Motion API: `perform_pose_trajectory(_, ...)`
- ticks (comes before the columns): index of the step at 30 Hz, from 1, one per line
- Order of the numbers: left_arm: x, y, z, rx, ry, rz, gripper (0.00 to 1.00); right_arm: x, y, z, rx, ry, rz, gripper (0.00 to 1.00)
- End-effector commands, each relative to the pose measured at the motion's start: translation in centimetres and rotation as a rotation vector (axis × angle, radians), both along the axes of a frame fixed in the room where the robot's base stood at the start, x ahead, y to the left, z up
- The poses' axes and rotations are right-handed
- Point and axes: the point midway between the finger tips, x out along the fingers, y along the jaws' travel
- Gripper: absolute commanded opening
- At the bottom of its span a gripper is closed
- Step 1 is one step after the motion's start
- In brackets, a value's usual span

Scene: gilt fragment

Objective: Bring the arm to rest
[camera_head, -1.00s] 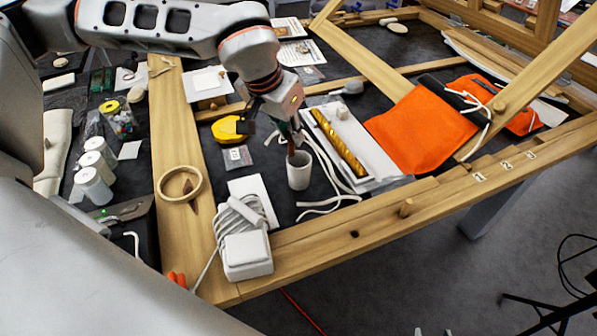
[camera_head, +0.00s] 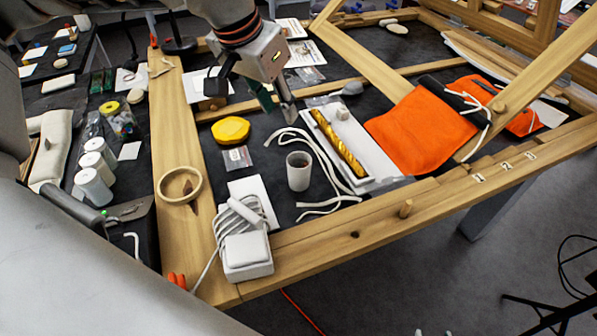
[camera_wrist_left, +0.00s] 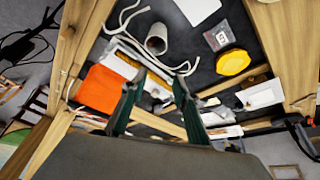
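My left arm comes in from the upper left of the head view. My left gripper (camera_head: 276,108) hangs in the air above the table, behind the white cup (camera_head: 299,171). In the left wrist view the two dark green fingers of the left gripper (camera_wrist_left: 157,80) stand well apart with nothing held between them. The cup, also in the left wrist view (camera_wrist_left: 156,40), stands upright on the dark table top, apart from the gripper. My right gripper is not in view.
A gilt strip (camera_head: 338,143) lies on a white tray near an orange cloth (camera_head: 422,130). Wooden beams (camera_head: 390,222) edge the table.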

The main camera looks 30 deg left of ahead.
Motion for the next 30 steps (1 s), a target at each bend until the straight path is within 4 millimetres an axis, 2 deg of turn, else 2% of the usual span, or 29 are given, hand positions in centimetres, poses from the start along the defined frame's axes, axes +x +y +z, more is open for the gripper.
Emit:
perform_pose_trajectory(1, -0.2, 0.0, 0.7, -0.001, -0.004, 0.001, 0.30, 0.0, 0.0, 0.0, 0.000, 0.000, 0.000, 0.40)
perform_pose_trajectory(6, -0.7, 0.1, 1.8, 0.000, -0.001, -0.001, 0.30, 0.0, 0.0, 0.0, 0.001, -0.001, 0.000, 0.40)
perform_pose_trajectory(17, -0.7, 0.1, 1.8, 0.001, 0.001, -0.001, 0.30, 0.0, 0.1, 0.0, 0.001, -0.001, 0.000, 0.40)
perform_pose_trajectory(23, 0.0, 0.0, -0.2, 0.000, 0.003, 0.000, 0.30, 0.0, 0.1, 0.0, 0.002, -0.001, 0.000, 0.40)
perform_pose_trajectory(30, 1.6, -0.3, -4.2, 0.001, 0.004, -0.001, 0.30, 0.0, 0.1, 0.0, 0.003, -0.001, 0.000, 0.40)
